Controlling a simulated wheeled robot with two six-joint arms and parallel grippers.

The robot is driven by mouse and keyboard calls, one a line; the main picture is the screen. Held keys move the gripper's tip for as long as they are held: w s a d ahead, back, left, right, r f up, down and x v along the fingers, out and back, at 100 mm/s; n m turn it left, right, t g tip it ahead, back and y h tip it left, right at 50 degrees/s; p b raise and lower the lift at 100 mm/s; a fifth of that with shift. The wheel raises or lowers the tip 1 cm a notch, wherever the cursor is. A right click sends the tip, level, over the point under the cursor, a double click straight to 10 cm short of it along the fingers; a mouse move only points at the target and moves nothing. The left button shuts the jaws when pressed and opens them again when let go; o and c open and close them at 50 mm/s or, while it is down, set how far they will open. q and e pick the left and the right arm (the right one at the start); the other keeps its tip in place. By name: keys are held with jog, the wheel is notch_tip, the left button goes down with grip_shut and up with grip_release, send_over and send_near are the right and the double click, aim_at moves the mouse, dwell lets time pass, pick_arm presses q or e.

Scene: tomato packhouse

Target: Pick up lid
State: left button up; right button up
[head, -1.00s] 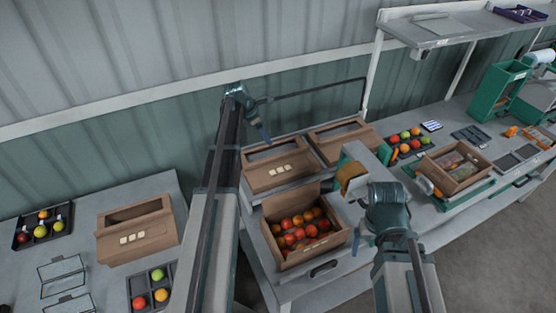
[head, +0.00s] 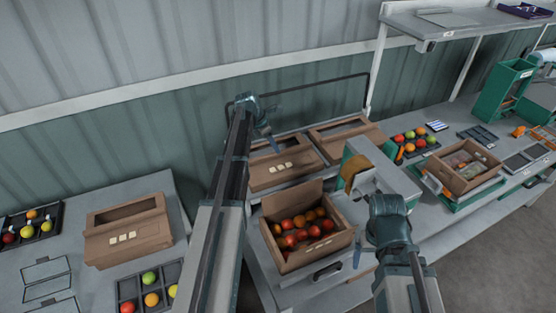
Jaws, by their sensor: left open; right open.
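Two brown cardboard lids with dark windows lie side by side behind the open tomato box: a left lid (head: 286,181) with three pale labels and a right lid (head: 322,130). A third brown lid-like piece (head: 152,230), also with three pale labels, lies on the left table.
The tomato box has its back flap raised. Further right are a tray of tomatoes (head: 411,156) and another filled box (head: 466,183). Divided trays (head: 127,291) lie on the left table. A dark rail (head: 316,85) runs behind the lids.

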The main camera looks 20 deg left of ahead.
aim_at(278, 158)
pick_arm(q)
jog(key=b+x, duration=0.3)
jog(key=x, duration=0.1)
jog(key=shift+w+a+f+b, duration=0.1)
jog(key=shift+w+f+b, duration=0.05)
jog(key=shift+f+b, duration=0.2)
jog(key=shift+r, duration=0.1)
grip_shut()
